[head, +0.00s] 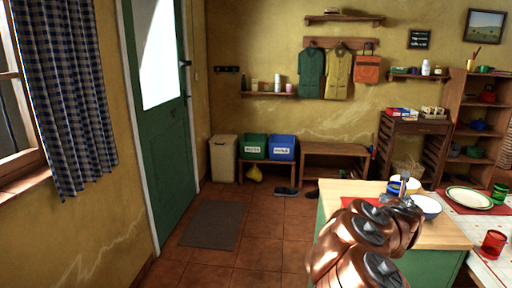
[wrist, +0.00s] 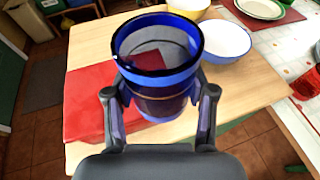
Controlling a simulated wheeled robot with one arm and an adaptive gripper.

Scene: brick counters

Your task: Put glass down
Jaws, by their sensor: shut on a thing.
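My gripper (wrist: 158,108) is shut on a blue see-through glass (wrist: 160,85), one finger on each side. The glass is upright, its open rim towards the wrist camera, and looks empty. It is over the wooden top (wrist: 85,45) of a counter, above the right part of a red mat (wrist: 90,105). I cannot tell whether its base touches anything. In the head view my gripper (head: 404,198) is small and partly behind my copper-coloured arm, over the counter top (head: 450,234).
A blue bowl (wrist: 222,40) and a yellow-rimmed bowl (wrist: 190,5) stand just beyond the glass. To the right, a white table holds a plate (head: 469,198), green glasses (head: 499,193) and a red glass (head: 493,243). Bare wood lies right of the mat and near the counter's front edge.

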